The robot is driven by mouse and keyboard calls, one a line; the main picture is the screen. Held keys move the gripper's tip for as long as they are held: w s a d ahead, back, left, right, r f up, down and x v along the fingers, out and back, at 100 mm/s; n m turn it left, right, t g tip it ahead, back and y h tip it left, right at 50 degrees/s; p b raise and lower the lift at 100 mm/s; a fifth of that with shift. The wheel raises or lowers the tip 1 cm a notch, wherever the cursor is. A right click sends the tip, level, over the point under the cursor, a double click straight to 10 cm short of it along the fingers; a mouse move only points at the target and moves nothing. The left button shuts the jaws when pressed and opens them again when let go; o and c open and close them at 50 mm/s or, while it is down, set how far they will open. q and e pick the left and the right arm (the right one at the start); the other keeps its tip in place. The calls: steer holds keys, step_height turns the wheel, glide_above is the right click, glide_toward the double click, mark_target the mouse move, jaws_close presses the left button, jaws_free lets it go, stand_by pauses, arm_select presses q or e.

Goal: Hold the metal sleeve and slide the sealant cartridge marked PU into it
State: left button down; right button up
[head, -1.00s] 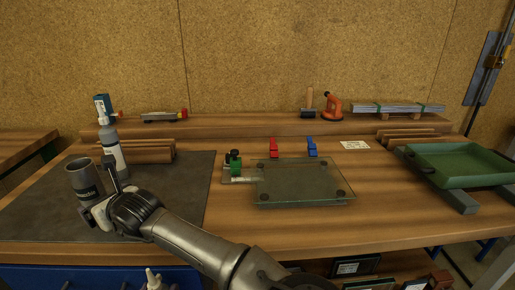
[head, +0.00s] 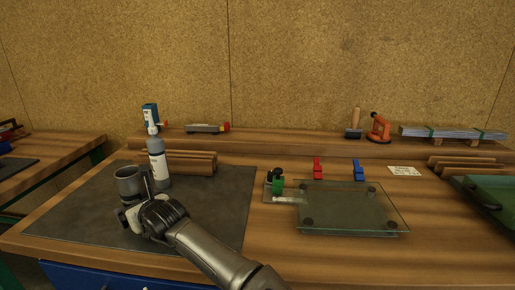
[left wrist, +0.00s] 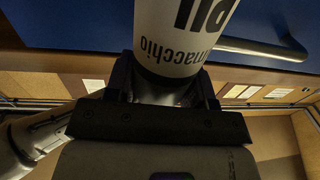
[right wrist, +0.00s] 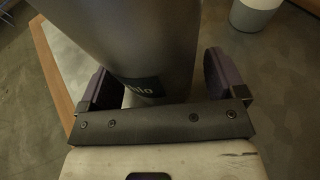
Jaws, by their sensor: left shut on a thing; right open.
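The metal sleeve (head: 128,181), a dark grey open-topped cylinder, stands upright on the dark mat at the left of the bench. My right gripper (head: 137,199) is low at the sleeve. In the right wrist view the sleeve (right wrist: 140,40), with a dark label, stands between the open fingers of the right gripper (right wrist: 155,85). My left gripper (left wrist: 163,88) is shut on the white sealant cartridge (left wrist: 185,40), whose dark PU print shows upside down. The left gripper and cartridge are outside the head view.
A grey bottle (head: 158,166) stands just behind the sleeve, before a stack of wooden strips (head: 193,162). A glass pane (head: 350,206) lies to the right, with a green-and-black clamp (head: 276,184) at its left edge. The mat (head: 215,205) is bare right of the sleeve.

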steer(key=c, duration=0.6)
steer(key=shift+c, duration=0.2)
stand_by(0.4)
stand_by(0.5)
